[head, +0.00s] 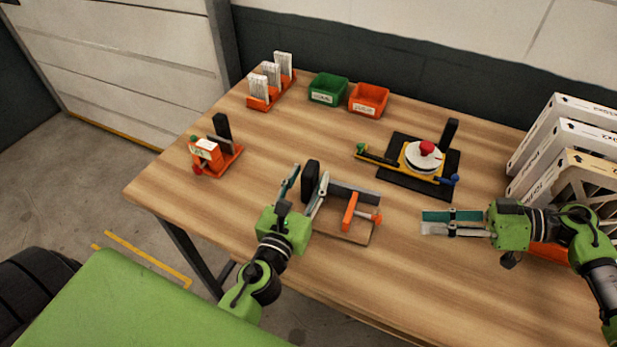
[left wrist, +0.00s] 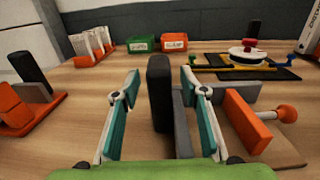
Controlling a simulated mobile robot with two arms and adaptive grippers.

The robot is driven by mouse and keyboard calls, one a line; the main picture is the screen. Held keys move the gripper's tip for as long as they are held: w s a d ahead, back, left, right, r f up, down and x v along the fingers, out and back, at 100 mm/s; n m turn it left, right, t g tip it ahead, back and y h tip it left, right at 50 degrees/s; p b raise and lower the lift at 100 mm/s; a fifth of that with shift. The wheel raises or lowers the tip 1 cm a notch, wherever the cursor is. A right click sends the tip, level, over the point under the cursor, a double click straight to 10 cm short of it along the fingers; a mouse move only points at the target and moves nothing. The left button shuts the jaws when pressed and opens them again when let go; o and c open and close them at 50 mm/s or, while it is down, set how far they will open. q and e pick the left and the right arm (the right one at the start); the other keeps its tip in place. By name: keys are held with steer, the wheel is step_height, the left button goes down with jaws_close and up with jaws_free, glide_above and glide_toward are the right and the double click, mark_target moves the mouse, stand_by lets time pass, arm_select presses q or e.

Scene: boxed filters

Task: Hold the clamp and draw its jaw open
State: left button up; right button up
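The clamp stands near the table's front edge, with a grey bar (head: 355,190), a tall black grip (head: 310,180) at its left end, and an orange jaw (head: 350,210) with a screw knob (head: 376,217). My left gripper (head: 305,192) is open, its fingers either side of the black grip. In the left wrist view the black grip (left wrist: 160,95) stands between the spread teal pads with gaps on both sides; the orange jaw (left wrist: 246,122) is right of the right finger. My right gripper (head: 424,222) is right of the clamp, over the table, holding nothing visible; its finger gap is unclear.
An orange fixture (head: 207,154) stands to the left, and a black-based fixture with a round white disc (head: 424,160) behind right. Green (head: 328,89) and orange (head: 368,100) bins and a rack of white filters (head: 270,77) are at the back. Boxed filters (head: 560,140) stand at the right.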

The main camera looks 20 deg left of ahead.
arm_select(q)
steer(key=shift+w, duration=0.2)
jaws_close()
stand_by(0.3)
